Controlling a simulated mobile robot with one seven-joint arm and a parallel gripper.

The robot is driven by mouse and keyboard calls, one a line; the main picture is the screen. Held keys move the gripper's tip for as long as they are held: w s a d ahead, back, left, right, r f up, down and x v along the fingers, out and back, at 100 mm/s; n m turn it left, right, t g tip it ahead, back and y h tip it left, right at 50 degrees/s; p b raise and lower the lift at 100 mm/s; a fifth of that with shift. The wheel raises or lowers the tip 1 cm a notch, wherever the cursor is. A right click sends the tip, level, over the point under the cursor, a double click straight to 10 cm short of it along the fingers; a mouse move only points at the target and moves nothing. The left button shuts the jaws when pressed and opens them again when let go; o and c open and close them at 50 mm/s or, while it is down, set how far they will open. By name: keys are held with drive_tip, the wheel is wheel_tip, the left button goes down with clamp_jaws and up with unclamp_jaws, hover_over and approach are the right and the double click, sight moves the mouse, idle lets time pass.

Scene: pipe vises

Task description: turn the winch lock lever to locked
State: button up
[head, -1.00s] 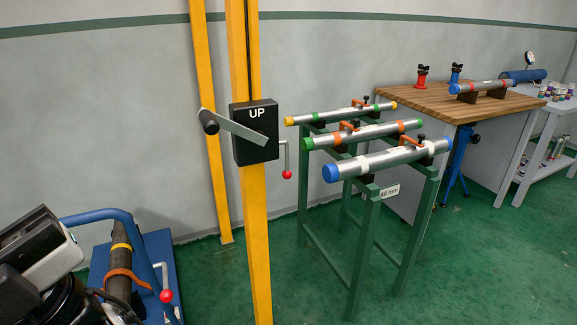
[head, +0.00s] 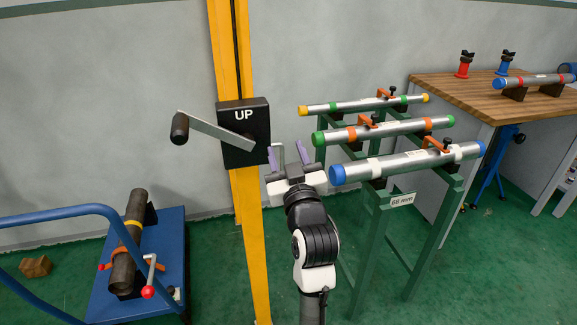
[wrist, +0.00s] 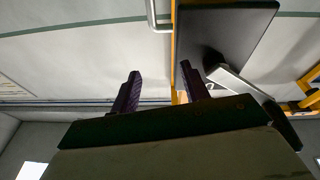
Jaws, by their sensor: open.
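The winch is a black box marked "UP" (head: 243,132) on a yellow post, with a grey crank arm (head: 212,132) reaching left to a dark grip. In the head view my gripper (head: 285,147) is just right of the box and largely hides the lock lever there. In the wrist view the lever's bent silver rod (wrist: 153,16) shows at the top edge, beside the winch box (wrist: 235,38). Its red ball end is not visible now. My gripper (wrist: 160,74) is open and empty, its two purple fingers apart, with the rod beyond the fingertips.
A green rack (head: 372,235) with several capped pipes stands close to the right of my gripper. A blue cart (head: 172,245) with a dark pipe is at lower left. A wooden bench (head: 455,95) is at back right.

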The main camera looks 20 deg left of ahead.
sight(282, 164)
drive_tip(key=d+f+n+g+y+p, duration=0.1)
drive_tip(key=d+f+n+g, duration=0.3)
drive_tip(key=f, duration=0.7)
drive_tip(key=w+a+f+m+g+p, duration=0.1)
drive_tip(key=w+a+p, duration=0.3)
drive_tip(key=w+a, duration=0.4)
drive_tip(key=shift+w+a+y, duration=0.3)
drive_tip(key=shift+w+a, duration=0.05)
drive_tip(key=shift+a, duration=0.3)
drive_tip(key=shift+f, duration=0.1)
clamp_jaws()
